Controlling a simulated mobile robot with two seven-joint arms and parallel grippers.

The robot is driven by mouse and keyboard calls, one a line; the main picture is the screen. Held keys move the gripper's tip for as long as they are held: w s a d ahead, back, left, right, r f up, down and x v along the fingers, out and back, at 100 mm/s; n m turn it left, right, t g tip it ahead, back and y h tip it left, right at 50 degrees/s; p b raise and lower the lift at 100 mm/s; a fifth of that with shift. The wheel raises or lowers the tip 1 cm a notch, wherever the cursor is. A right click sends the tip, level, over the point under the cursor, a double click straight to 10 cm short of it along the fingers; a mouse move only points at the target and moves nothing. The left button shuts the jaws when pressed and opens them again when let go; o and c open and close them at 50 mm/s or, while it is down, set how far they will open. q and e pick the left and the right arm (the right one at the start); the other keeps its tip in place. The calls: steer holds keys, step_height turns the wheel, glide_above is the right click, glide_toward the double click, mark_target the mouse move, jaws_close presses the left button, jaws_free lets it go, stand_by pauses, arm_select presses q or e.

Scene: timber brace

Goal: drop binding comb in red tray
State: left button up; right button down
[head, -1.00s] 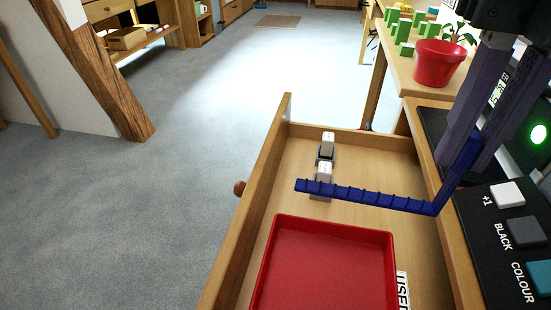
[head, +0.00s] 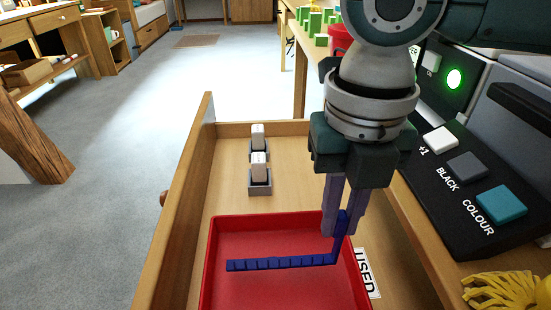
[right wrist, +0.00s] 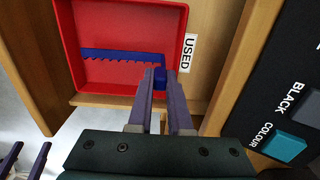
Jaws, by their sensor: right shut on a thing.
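The binding comb (head: 282,263) is a long dark blue toothed strip with a bent end. My right gripper (head: 341,222) is shut on that bent end and points down, at the tray's right side. The comb reaches left from it, over the red tray (head: 228,232) in the head view. The right wrist view shows the comb (right wrist: 110,54) across the tray (right wrist: 125,18), with my right fingers (right wrist: 161,88) around its end. How high the comb is above the tray floor, I cannot tell. My left gripper is not in the head view.
The tray lies in an open wooden drawer (head: 226,160), beside a label reading USED (head: 367,273). Two white blocks in grey holders (head: 259,178) stand farther back in the drawer. A black panel with buttons (head: 467,165) is on the right, with yellow fringe (head: 505,290) near it.

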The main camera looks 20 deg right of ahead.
mark_target(337, 234)
step_height(337, 234, down, 3)
steer(key=shift+f+b, duration=0.2)
steer(key=shift+b, duration=0.3)
steer(key=shift+r, duration=0.1)
steer(key=c, duration=0.8)
jaws_free()
steer(key=shift+c, duration=0.2)
step_height(337, 234, up, 12)
steer(key=p, duration=0.5)
